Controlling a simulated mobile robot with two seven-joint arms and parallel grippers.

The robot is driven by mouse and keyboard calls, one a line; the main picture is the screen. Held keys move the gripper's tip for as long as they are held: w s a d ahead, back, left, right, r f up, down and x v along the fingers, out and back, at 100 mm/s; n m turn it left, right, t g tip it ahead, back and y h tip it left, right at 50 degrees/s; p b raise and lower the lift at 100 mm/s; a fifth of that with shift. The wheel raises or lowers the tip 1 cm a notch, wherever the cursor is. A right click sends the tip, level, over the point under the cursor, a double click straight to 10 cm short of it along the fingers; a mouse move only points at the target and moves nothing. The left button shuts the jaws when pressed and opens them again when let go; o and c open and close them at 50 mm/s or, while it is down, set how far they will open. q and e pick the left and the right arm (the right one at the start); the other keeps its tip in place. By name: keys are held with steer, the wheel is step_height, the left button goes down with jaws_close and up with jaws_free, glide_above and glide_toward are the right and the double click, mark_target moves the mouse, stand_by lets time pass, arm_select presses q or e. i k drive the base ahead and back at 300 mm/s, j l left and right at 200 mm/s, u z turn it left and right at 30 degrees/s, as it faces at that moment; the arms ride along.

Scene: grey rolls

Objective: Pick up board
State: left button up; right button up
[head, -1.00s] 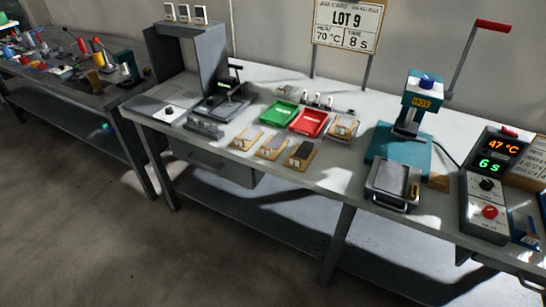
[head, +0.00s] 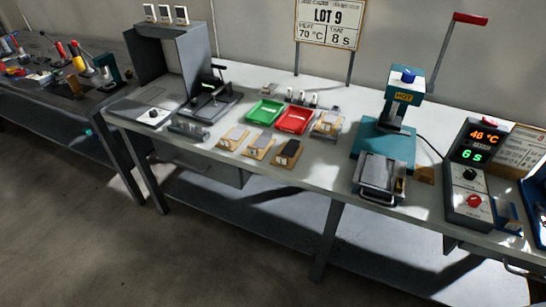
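Several small wooden boards lie on the white workbench. Three are in a front row: a left board (head: 234,138) and a middle board (head: 259,146) with light grey pieces on them, and a right board (head: 287,152) with a dark piece on it. Another board (head: 328,124) with a grey piece lies behind them, right of the red tray. I cannot tell which one the task means. A job card board (head: 325,22) reading LOT 9, 70 °C, 8 s stands at the back. Neither of my grippers is in view.
A green tray (head: 265,112) and a red tray (head: 294,121) lie behind the boards. A teal press (head: 385,145) with a red-handled lever and a control box (head: 470,180) reading 46 °C and 6 s stand right. A grey frame (head: 178,60) stands left. A cluttered dark bench (head: 60,100) is far left.

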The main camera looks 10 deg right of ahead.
mark_target(257, 149)
steer(key=i+j+z, duration=0.2)
steer(key=j, duration=0.15)
steer(key=i+j+z, duration=0.15)
steer(key=j, duration=0.25)
steer(key=i+j+z, duration=0.2)
steer(key=j, duration=0.2)
steer(key=i+j+z, duration=0.15)
steer(key=j, duration=0.25)
steer(key=i+j+z, duration=0.2)
steer(key=j, duration=0.25)
steer(key=k, duration=0.1)
